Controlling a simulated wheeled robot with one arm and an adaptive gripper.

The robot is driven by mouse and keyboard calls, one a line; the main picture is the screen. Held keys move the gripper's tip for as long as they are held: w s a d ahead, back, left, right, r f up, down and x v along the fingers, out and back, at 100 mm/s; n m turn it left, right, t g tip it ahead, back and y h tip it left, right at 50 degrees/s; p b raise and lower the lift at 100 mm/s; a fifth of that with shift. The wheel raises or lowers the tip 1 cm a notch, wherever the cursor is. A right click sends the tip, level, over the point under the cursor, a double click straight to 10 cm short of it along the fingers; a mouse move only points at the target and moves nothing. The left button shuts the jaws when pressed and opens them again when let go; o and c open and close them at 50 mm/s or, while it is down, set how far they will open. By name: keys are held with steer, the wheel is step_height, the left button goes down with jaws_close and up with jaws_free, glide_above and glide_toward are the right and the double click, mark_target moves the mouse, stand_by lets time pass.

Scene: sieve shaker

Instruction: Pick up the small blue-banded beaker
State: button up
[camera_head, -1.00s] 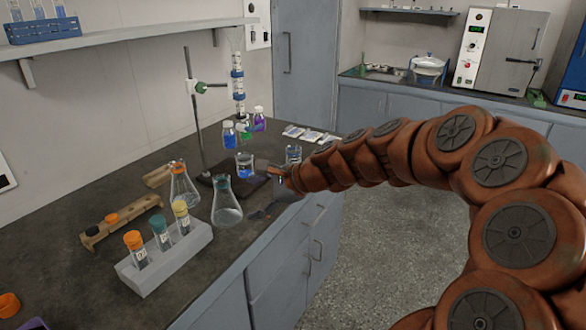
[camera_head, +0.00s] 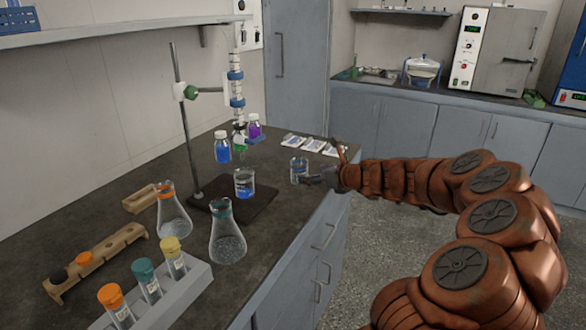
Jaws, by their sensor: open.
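A small clear beaker (camera_head: 299,170) with a faint bluish tint stands upright near the bench's right edge; its band is too small to make out. A second beaker (camera_head: 245,183) with a clear blue patch stands on the dark stand base, to its left. My gripper (camera_head: 320,163) is open and empty, just right of the first beaker. One finger points up and the other reaches left, low beside the beaker. I cannot tell whether that finger touches the glass.
Two flasks (camera_head: 228,240) (camera_head: 173,218), a tube rack (camera_head: 180,290) and small bottles (camera_head: 222,148) stand to the left. White packets (camera_head: 313,145) lie behind. The bench edge is close.

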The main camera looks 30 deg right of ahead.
mark_target(305, 172)
steer(key=shift+w+a+f, duration=0.2)
steer(key=shift+w, duration=0.4)
steer(key=shift+w+d+f, duration=0.1)
steer(key=shift+w+f, duration=0.25)
steer(key=shift+w, duration=0.3)
steer(key=shift+x, duration=2.5)
steer(key=shift+r, duration=0.15)
steer(key=shift+c, duration=0.2)
steer(key=c, duration=1.3)
steer(key=shift+o, duration=0.2)
steer(key=shift+r, duration=0.2)
